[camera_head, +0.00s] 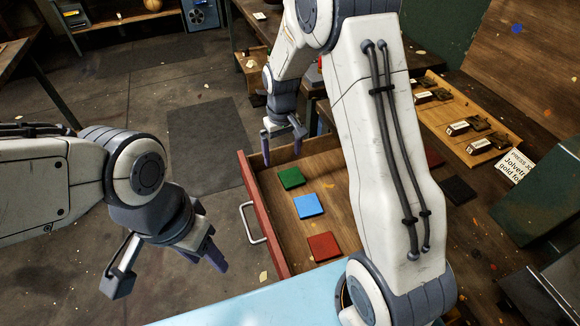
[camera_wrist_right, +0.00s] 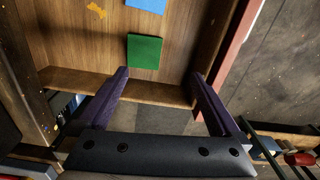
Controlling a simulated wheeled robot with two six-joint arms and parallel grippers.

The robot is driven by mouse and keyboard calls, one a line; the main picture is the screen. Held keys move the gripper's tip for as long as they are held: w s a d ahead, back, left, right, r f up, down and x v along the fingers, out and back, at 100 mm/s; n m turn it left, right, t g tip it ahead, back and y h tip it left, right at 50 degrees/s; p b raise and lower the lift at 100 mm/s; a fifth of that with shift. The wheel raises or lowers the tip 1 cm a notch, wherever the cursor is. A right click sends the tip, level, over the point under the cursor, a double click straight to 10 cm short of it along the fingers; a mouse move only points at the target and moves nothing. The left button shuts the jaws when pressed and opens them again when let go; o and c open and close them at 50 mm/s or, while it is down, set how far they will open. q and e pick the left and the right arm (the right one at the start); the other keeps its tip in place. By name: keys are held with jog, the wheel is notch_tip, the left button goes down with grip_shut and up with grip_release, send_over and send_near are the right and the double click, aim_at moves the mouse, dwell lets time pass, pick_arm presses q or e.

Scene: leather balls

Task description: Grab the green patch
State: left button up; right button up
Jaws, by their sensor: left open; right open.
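The green patch (camera_head: 291,178) lies flat in the open wooden drawer (camera_head: 335,190), at its far end. In the right wrist view the green patch (camera_wrist_right: 145,51) lies ahead of and between the fingertips. My right gripper (camera_head: 283,145) is open and empty, above the drawer's far end near the patch, not touching it. It also shows in the right wrist view (camera_wrist_right: 160,75). My left gripper (camera_head: 168,272) is open and empty, left of the drawer over the floor. A blue patch (camera_head: 308,205) and a red patch (camera_head: 324,246) lie in the same drawer, nearer to me.
The drawer has a red front with a metal handle (camera_head: 251,222) and raised walls around the patches. A workbench at the right holds a wooden tray (camera_head: 460,125) with labelled items. A light blue surface (camera_head: 260,305) lies at the near edge. My right arm hides part of the drawer.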

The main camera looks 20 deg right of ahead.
jog(key=w+d+f, duration=0.1)
jog(key=d+f, duration=0.1)
jog(key=d, duration=0.1)
send_over(291, 177)
notch_tip(291, 177, down, 5)
jog(key=shift+r, duration=0.2)
jog(key=shift+f+p, duration=0.7)
jog(key=shift+f, duration=2.1)
jog(key=shift+c, duration=0.3)
jog(key=c, duration=1)
jog(key=shift+r, duration=0.1)
jog(key=shift+c, duration=0.2)
